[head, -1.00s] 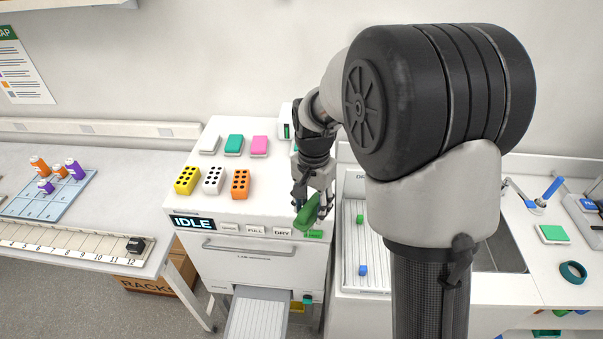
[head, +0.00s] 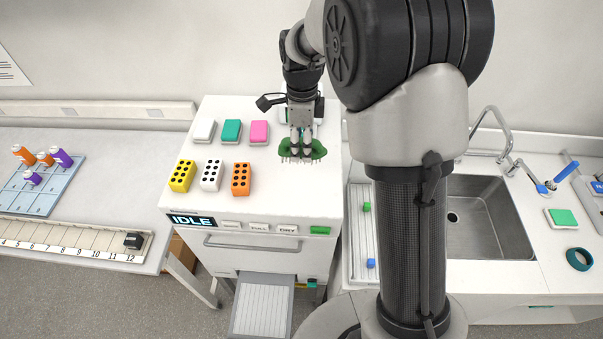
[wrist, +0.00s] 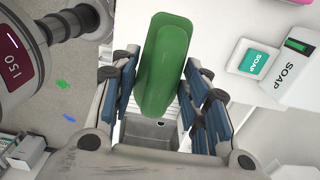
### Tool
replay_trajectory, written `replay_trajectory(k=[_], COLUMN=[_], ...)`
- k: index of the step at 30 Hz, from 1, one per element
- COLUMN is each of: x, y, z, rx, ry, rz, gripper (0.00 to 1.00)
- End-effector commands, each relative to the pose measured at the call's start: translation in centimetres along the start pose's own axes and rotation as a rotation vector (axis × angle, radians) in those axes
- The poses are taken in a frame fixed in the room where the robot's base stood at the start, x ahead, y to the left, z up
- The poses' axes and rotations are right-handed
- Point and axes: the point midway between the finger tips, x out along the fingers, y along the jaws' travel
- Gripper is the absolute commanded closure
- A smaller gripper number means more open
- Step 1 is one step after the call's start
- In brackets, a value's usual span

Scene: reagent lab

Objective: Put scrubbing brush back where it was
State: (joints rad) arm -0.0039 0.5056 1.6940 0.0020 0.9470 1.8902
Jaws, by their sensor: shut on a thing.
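My gripper (head: 301,150) is shut on the green scrubbing brush (head: 318,151). The brush lies crosswise in the fingers, with pale bristles facing down, over the right part of the white machine top. I cannot tell whether the bristles touch the surface. In the wrist view the brush's smooth green back (wrist: 166,62) sits between the blue-padded fingers of my gripper (wrist: 165,98).
Yellow (head: 182,176), white (head: 211,175) and orange (head: 241,179) holed blocks stand on the machine top (head: 270,205), left of the brush. White, teal (head: 231,131) and pink (head: 259,132) pads lie behind. A soap box (wrist: 290,75) shows in the wrist view. A sink (head: 485,220) is right.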

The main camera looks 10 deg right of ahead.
Motion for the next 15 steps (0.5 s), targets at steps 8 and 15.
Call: replay_trajectory(k=[8, 15], x=[6.8, 8.8], y=[0.0, -0.1], z=[0.0, 0.0], rx=[-0.001, -0.002], ry=[0.001, 0.0], rz=[0.002, -0.001], gripper=[0.8, 0.8])
